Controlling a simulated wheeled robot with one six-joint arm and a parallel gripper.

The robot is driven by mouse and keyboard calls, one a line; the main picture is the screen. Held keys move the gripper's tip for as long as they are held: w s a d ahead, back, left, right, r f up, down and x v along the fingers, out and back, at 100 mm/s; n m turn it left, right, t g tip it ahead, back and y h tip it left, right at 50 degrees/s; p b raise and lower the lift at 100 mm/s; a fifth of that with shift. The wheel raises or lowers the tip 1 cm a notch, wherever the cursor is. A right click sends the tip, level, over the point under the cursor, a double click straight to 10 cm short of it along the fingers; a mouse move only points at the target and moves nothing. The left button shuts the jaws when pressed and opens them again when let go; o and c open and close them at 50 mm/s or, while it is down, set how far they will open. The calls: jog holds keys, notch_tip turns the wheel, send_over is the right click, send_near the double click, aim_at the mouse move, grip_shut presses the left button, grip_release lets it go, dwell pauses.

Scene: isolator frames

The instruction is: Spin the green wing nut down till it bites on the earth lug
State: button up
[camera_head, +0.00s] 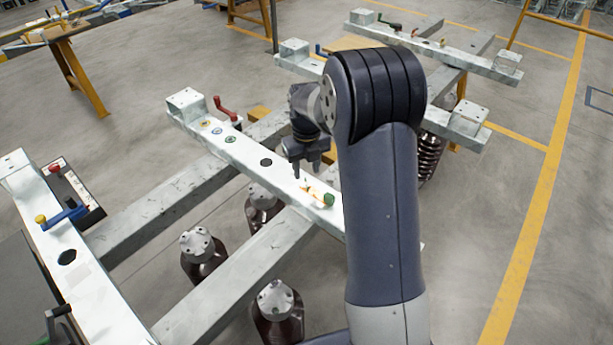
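My gripper (306,171) hangs from the arm over the middle steel beam (235,153), pointing down. Its two fingers look apart, with nothing visible between them. Just beyond the fingertips, to the lower right, a small green part (329,199) lies or stands on the beam; it looks like the green wing nut, but its wings are too small to make out. A brass-coloured piece (314,191) beside it may be the earth lug. I cannot tell whether the nut touches the lug. My forearm hides the beam to the right of them.
A red crank handle (225,108) stands near the beam's far left end. The left beam carries a blue handle with a yellow knob (62,216). A further beam (440,52) lies behind my arm. Brown ribbed insulators (203,256) stand below. Open floor lies at the right.

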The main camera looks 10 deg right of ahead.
aim_at(307, 183)
notch_tip(307, 183, up, 6)
jog(key=shift+r, duration=0.15)
dwell(0.4)
